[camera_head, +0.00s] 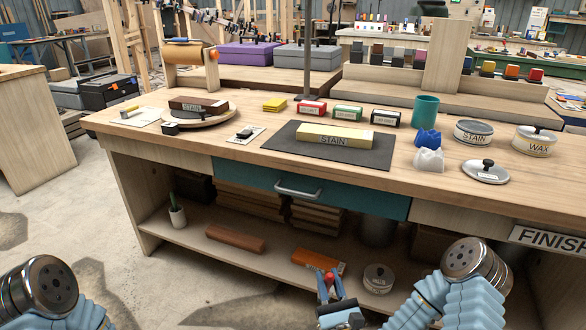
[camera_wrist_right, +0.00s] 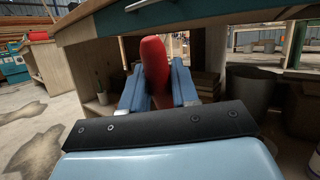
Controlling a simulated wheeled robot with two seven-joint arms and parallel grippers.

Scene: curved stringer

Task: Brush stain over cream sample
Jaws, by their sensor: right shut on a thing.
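The cream sample (camera_head: 345,133), a long block marked STAIN, lies on a dark mat (camera_head: 285,150) on the workbench. A round tin marked STAIN (camera_head: 473,133) stands at the right of the bench. My right gripper (camera_head: 328,292) is low in front of the bench, below the drawer and well away from the sample. It is shut on a red, rounded thing (camera_wrist_right: 156,68), upright between the blue fingers in the right wrist view; whether this is a brush I cannot tell. My left arm shows at the lower left, but its gripper is out of view.
A WAX tin (camera_head: 535,142), a loose lid (camera_head: 486,172), blue and white crumpled cloths and a teal cup (camera_head: 425,111) stand at the right. Several small labelled boxes line the back. A brown block rests on a round turntable (camera_head: 215,121) at left. The bench edge and drawer (camera_head: 340,196) lie above my right gripper.

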